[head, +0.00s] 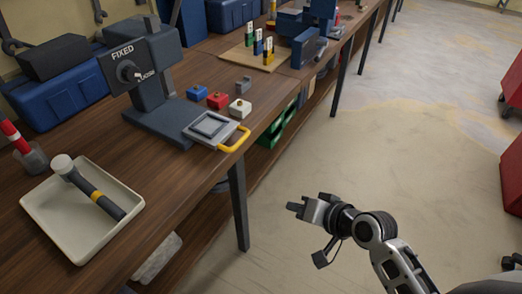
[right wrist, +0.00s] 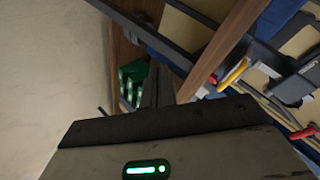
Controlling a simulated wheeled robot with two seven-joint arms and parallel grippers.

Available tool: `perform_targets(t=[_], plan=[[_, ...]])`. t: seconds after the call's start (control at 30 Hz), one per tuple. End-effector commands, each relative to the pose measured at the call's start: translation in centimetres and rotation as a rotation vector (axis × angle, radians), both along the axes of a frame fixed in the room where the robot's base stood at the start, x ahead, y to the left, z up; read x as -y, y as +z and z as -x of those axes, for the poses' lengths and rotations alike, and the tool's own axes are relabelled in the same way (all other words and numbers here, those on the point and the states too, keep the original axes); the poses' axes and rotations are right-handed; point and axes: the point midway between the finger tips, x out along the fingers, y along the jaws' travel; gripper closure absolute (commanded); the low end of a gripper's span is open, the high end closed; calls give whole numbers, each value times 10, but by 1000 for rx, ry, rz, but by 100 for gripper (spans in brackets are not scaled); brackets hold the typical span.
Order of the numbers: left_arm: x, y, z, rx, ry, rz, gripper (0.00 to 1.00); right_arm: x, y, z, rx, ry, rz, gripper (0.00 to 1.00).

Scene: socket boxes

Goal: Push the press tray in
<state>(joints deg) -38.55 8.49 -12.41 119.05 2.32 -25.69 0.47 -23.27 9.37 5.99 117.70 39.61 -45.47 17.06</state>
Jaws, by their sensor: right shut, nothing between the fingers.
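The press (head: 140,75) is a dark grey machine marked "FIXED", standing on the wooden bench. Its press tray (head: 209,128) is a light grey square plate sticking out from the base toward the bench's front edge. A yellow handle (head: 236,140) is on the tray's outer side. My right gripper (head: 298,207) is shut and empty, out over the floor in front of the bench, well apart from the handle. In the right wrist view, a yellow piece that looks like the handle (right wrist: 232,75) shows beyond the gripper body. My left gripper is not in view.
Blue, red and white small blocks (head: 217,100) sit beside the tray. A cream tray (head: 75,225) with a mallet (head: 90,190) lies at the left. A bench leg (head: 239,205) stands below the edge. The floor (head: 340,150) around my right gripper is clear.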

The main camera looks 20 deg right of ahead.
Motion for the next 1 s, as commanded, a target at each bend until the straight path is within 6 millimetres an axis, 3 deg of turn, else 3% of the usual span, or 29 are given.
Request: perform_targets(t=[0.03,0.1,0.2,0.37,0.57,1.0], plan=[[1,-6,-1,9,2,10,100,10,14,-16,2,-37,-138,100],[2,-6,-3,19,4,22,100,18,41,-28,-5,-57,-321,100],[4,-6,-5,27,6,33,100,25,77,-36,-3,-47,-526,100],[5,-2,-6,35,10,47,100,30,111,-38,1,-10,-689,100],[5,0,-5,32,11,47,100,17,114,-53,0,0,-717,100],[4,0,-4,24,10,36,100,-39,94,-122,0,-2,-715,100]])
